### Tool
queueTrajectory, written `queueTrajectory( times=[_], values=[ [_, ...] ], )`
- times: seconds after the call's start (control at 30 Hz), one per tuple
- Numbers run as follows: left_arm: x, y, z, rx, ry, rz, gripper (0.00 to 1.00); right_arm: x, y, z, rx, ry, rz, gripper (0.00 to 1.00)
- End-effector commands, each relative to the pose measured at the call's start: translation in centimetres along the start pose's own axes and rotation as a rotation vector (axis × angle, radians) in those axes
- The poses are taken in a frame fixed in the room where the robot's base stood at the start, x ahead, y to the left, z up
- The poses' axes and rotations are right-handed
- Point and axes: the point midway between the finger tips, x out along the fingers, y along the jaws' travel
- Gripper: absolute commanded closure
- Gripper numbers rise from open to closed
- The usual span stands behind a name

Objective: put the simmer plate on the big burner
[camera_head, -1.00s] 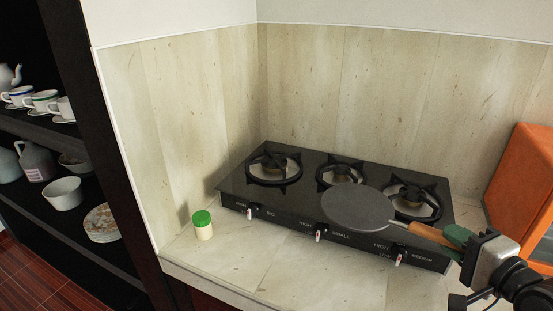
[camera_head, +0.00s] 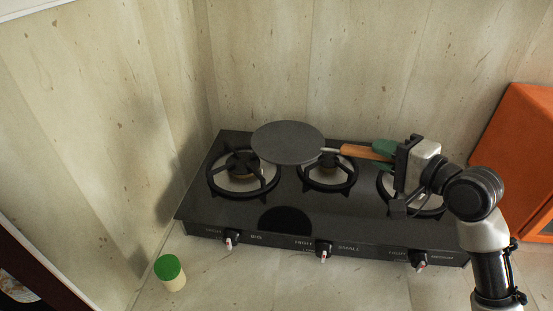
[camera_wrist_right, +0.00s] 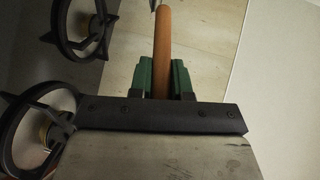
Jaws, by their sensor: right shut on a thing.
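The simmer plate (camera_head: 288,142) is a flat dark grey disc with a wooden handle (camera_head: 362,152). My right gripper (camera_head: 384,150) is shut on the handle, which also shows between the green fingers in the right wrist view (camera_wrist_right: 162,75). The plate is held above the black stove, between the left and middle burners, and covers part of both. The big burner (camera_head: 243,176) is the left one, above the label BIG. A dark shadow lies on the stove top in front of the plate. My left gripper is not in view.
The small burner (camera_head: 327,174) is in the middle and the medium burner (camera_head: 425,197) is at the right, partly behind my arm. A green-capped jar (camera_head: 170,272) stands at the front left. An orange cabinet (camera_head: 515,165) is at the right. Walls close the back and left.

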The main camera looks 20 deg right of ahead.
Motion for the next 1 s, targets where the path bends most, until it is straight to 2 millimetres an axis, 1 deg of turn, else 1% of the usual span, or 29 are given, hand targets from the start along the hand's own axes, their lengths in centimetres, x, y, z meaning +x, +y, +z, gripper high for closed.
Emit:
queueTrajectory(
  times=[0.03, 0.07, 0.17, 0.23, 0.3, 0.37, 0.47, 0.5, 0.6, 0.67, 0.77, 0.9, 1.0],
  values=[
    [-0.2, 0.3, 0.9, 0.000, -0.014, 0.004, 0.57, 0.3, 0.0, 0.1, 0.003, -0.001, -0.003, 1.00],
    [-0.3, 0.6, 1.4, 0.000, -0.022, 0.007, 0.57, 0.6, 0.1, 0.3, 0.003, -0.001, -0.003, 1.00],
    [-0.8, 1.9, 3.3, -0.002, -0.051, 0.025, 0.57, 2.4, 0.7, 1.1, 0.006, -0.004, -0.004, 1.00],
    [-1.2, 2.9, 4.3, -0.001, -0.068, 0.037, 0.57, 4.0, 1.3, 1.7, 0.008, -0.004, -0.004, 1.00],
    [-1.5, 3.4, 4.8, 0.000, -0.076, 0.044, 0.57, 5.7, 1.9, 2.4, 0.008, -0.003, -0.004, 1.00],
    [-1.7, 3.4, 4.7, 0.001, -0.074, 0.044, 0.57, 7.1, 2.4, 3.1, 0.006, -0.003, -0.004, 1.00],
    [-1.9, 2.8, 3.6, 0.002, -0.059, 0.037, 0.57, 9.2, 3.3, 3.9, 0.006, -0.002, -0.003, 1.00],
    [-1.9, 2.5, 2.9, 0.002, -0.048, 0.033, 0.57, 9.8, 3.5, 4.2, 0.004, -0.003, -0.004, 1.00],
    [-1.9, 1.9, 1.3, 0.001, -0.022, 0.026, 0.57, 11.1, 4.1, 4.7, 0.004, -0.001, -0.003, 1.00],
    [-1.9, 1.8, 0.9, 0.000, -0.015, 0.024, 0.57, 11.5, 4.3, 4.9, 0.003, -0.001, -0.004, 1.00],
    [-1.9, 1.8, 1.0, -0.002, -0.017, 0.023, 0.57, 11.8, 5.0, 5.1, 0.001, -0.001, -0.001, 1.00],
    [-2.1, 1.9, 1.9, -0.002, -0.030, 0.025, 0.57, 12.2, 7.2, 5.2, 0.002, 0.000, 0.002, 1.00],
    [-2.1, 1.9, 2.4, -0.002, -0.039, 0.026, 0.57, 12.3, 8.2, 5.3, 0.002, -0.001, -0.001, 1.00]
  ],
)
